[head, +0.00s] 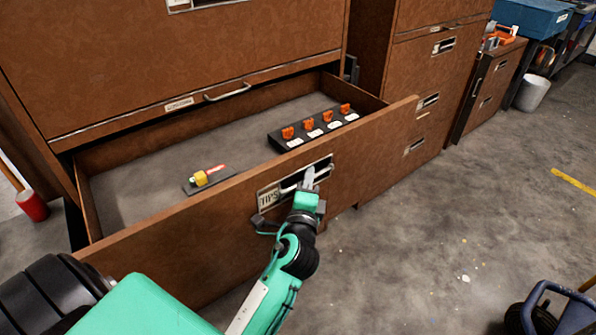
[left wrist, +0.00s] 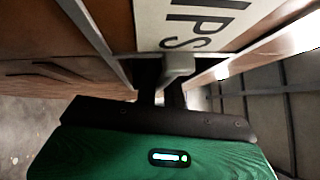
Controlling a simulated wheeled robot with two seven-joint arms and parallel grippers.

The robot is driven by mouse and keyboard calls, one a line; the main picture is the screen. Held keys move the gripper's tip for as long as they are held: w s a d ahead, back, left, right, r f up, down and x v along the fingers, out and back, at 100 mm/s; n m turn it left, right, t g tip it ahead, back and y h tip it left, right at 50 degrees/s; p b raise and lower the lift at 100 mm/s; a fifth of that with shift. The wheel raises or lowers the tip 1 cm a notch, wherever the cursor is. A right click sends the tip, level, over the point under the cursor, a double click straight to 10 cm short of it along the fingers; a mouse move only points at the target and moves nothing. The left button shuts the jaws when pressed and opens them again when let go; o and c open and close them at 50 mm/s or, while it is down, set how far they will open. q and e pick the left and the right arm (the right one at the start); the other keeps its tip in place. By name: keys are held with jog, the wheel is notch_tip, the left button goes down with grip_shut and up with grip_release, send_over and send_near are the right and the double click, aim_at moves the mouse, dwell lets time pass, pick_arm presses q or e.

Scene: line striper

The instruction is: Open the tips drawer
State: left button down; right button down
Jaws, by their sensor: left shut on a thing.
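The tips drawer (head: 225,222) is a brown drawer pulled well out of its cabinet, with its inside in view. Its front carries a "TIPS" label (head: 269,198) and a metal handle (head: 290,187). The label also shows close up in the left wrist view (left wrist: 190,22). My left gripper (head: 309,180) is at the drawer front and shut on the handle, just right of the label. In the left wrist view the fingers (left wrist: 172,85) meet the grey handle (left wrist: 178,63). My right gripper is not in view.
Inside the drawer lie a black rack with several orange tips (head: 319,126) and a small block with a yellow piece (head: 201,178). More cabinets (head: 425,80) stand to the right. A red can (head: 33,205) is at left. The floor at right is mostly clear, with a wheeled blue-framed machine (head: 550,310) at the lower right.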

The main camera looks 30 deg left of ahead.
pick_arm(q)
jog(key=shift+s+d, duration=0.3)
jog(key=shift+d, duration=0.5)
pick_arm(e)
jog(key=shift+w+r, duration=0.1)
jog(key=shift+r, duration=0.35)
pick_arm(q)
jog(key=c, duration=1.8)
grip_release()
jog(key=shift+s, duration=0.1)
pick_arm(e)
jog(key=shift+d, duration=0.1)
